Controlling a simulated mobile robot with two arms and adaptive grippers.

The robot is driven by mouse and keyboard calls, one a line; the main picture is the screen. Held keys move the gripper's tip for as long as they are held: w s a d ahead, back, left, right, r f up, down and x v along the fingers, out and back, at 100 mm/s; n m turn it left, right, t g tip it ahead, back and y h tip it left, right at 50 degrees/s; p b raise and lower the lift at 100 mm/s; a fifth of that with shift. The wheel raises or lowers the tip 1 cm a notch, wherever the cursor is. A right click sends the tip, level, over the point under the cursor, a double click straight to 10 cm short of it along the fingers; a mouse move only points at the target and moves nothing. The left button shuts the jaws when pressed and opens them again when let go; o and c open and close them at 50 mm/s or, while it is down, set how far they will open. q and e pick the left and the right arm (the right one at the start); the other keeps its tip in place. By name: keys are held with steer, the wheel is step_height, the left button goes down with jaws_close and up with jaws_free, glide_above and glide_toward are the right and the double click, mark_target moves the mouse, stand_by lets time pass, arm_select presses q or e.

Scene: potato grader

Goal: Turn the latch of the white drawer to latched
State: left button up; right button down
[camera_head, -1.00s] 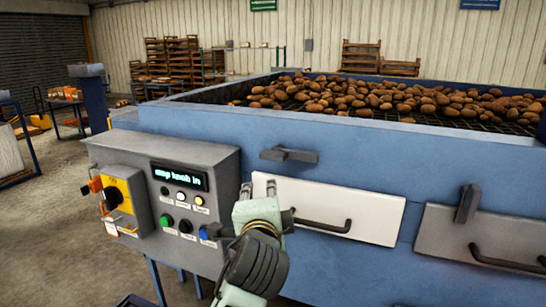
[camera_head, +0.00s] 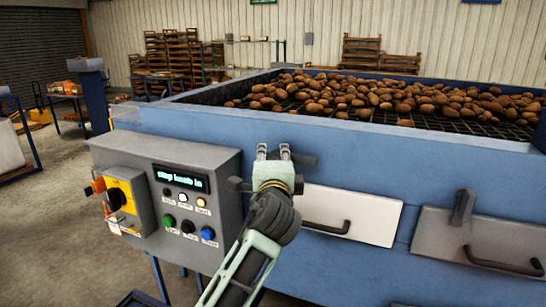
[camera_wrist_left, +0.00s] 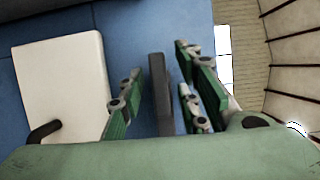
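The white drawer (camera_head: 352,213) is in the blue machine's front, with a dark handle low on its face; it also shows at left in the left wrist view (camera_wrist_left: 62,85). Its latch, a dark grey bar (camera_head: 308,159), lies horizontal above the drawer's top edge. The latch (camera_wrist_left: 160,95) appears upright in the left wrist view, between the two green fingers with a gap on each side. My left gripper (camera_head: 273,153) is open at the latch and hides part of it in the head view. Whether a finger touches the bar is unclear. My right gripper is out of view.
A grey control box (camera_head: 170,200) with buttons, a display and a yellow switch panel stands just left of my left arm. A grey drawer (camera_head: 480,240) with an upright latch (camera_head: 463,207) is at right. Potatoes (camera_head: 400,97) fill the machine's top.

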arm_select(q)
steer(key=shift+c, duration=0.2)
jaws_close()
stand_by(0.4)
